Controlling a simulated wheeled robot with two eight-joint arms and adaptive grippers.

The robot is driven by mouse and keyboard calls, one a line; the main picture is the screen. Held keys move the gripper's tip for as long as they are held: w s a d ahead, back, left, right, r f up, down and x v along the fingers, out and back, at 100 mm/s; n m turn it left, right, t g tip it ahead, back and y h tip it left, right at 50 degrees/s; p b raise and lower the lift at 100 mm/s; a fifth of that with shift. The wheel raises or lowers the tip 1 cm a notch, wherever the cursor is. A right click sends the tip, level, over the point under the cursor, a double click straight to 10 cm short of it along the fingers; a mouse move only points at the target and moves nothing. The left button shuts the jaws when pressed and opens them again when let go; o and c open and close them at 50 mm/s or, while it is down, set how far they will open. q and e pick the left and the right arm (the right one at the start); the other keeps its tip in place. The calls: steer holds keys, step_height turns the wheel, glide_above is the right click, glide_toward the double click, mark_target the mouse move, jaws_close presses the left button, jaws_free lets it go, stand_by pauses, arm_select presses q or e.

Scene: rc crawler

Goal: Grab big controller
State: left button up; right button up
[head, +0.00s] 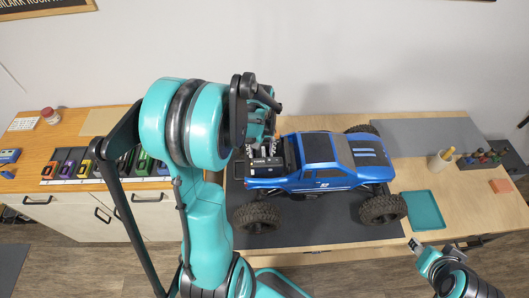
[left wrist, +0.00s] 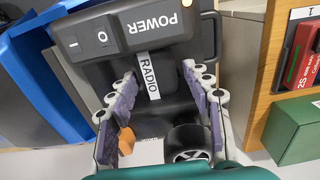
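The big controller (left wrist: 150,112) is dark, with a RADIO label, a wheel and an orange trigger, in the left wrist view. A black panel marked POWER, with a rocker switch, adjoins it at the top; I cannot tell whether they are one piece. My left gripper (left wrist: 158,78) has its two fingers apart on either side of the RADIO label, with no clear grip. In the head view my left arm hides most of this spot, at the left end of the blue truck (head: 320,165). My right gripper (head: 432,250) is at the lower right, away from the controller; its finger opening is unclear.
The truck stands on a dark mat (head: 290,236) on the wooden bench. A teal tray (head: 424,210) and a pen cup (head: 440,159) are to its right. Several coloured packs (head: 70,163) sit on the left bench. A green box (left wrist: 294,132) shows in the left wrist view.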

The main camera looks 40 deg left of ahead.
arm_select(q)
jaws_close()
